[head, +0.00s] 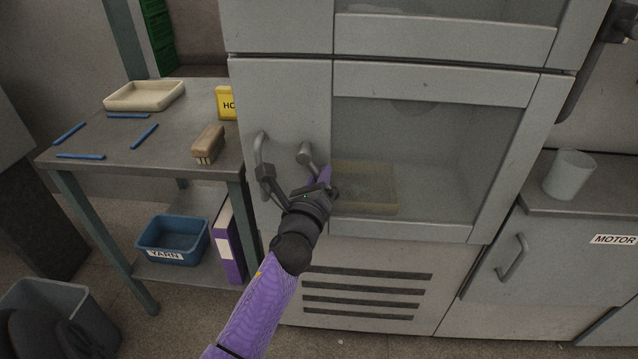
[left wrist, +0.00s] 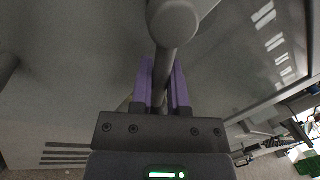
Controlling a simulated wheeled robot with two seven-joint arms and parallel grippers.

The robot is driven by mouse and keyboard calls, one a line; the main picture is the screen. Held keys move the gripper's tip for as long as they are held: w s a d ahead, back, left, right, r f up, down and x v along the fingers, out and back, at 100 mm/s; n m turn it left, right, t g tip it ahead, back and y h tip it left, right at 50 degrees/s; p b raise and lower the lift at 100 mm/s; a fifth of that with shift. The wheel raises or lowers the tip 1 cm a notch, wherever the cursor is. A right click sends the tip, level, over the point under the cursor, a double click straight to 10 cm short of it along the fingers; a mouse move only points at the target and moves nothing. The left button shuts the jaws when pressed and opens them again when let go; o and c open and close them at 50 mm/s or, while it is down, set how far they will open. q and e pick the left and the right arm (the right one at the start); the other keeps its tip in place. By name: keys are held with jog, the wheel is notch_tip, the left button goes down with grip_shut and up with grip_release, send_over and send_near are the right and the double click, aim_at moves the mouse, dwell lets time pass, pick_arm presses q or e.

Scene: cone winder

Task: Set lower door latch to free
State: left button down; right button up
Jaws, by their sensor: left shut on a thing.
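The lower door (head: 425,150) of the grey cabinet has a framed window and looks closed. The latch (head: 306,155) is a short grey lever on the panel left of the window. It slants down and to the right from its upper end. My left gripper (head: 323,175) has its purple fingers on the latch's lower part. In the left wrist view, the latch (left wrist: 172,22) shows a round end at the top, and its bar runs down between the fingers of my left gripper (left wrist: 165,75), which is shut on it. The gripper partly hides the latch. My right gripper is not in view.
A grey door handle (head: 262,165) stands out just left of the latch, close to my left gripper. A side table (head: 180,150) with a brush (head: 208,143) and a cream tray (head: 144,95) stands at left. A cup (head: 569,175) stands on the right counter.

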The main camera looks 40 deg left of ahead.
aim_at(334, 143)
pick_arm(q)
jog(key=n, duration=0.2)
jog(key=d+r+n+b, duration=0.1)
jog(key=n, duration=0.1)
jog(key=shift+w+y, duration=0.3)
jog(key=shift+y, duration=0.1)
jog(key=shift+w+d+r+n+y, duration=0.1)
jog(key=shift+d+r+n+y, duration=0.1)
jog(key=shift+n, duration=0.4)
jog(key=shift+w+d+r+n+y, duration=0.1)
jog(key=shift+r+n+y, duration=0.1)
jog(key=shift+n, duration=0.4)
jog(key=n, duration=0.1)
jog(key=r+n, duration=0.1)
jog(key=shift+d+n+y+b, duration=0.1)
jog(key=shift+n+y+b, duration=0.2)
jog(key=shift+n, duration=0.1)
jog(key=shift+w+d+r+n+y, duration=0.1)
jog(key=shift+r+n+y, duration=0.2)
jog(key=shift+n, duration=0.45)
jog(key=shift+r+n+y, duration=0.2)
jog(key=shift+r+n, duration=0.05)
jog(key=shift+n, duration=0.5)
jog(key=c, duration=0.6)
grip_release()
